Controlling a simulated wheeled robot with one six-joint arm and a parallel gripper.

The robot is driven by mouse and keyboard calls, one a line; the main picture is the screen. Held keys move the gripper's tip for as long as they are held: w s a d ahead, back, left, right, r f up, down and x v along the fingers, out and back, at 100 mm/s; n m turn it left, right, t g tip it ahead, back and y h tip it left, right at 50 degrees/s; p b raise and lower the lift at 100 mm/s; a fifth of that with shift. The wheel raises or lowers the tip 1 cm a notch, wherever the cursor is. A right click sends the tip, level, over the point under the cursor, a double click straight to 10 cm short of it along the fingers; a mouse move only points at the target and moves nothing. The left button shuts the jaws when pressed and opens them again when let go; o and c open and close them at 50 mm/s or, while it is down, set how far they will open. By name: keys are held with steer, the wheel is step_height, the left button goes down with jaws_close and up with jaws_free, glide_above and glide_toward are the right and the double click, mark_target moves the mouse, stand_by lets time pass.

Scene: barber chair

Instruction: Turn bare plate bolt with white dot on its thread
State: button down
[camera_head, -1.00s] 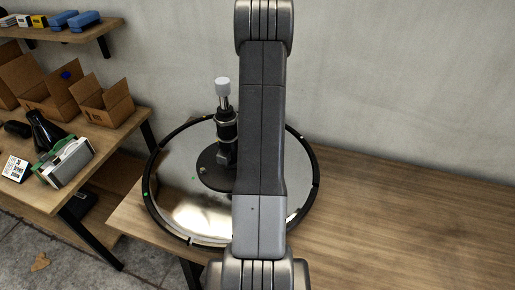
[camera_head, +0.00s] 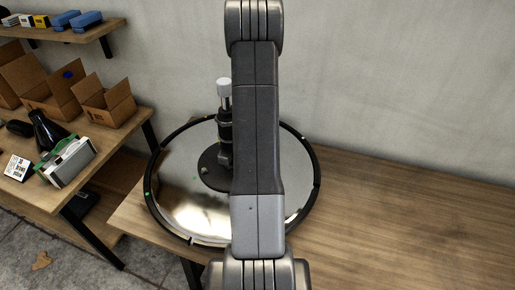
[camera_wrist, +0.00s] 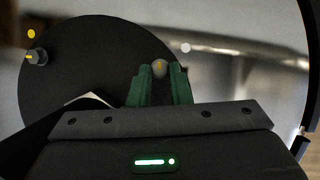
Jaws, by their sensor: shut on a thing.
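The dark round plate (camera_wrist: 85,70) fills the left of the wrist view. It also shows in the head view (camera_head: 212,172), at the foot of the chair's column. A bolt with a rounded, dull tip (camera_wrist: 160,66) stands between the green fingers of my gripper (camera_wrist: 159,80), near the plate's right edge. My gripper is shut on this bolt. A white dot (camera_wrist: 185,47) shows just right of it, by the plate edge. Another bolt (camera_wrist: 38,57) stands at the plate's left edge with a yellow dot (camera_wrist: 31,34) near it. My arm hides the gripper in the head view.
The plate lies on a shiny round base (camera_head: 190,208) with a black rim, on a wooden table (camera_head: 400,215). A column with a white top (camera_head: 224,88) rises from it. Cardboard boxes (camera_head: 108,102) stand on a bench at left. The table's right side is clear.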

steer(key=shift+w, duration=0.1)
steer(key=c, duration=1.3)
jaws_free()
steer(key=shift+c, duration=0.2)
steer(key=shift+r, duration=0.1)
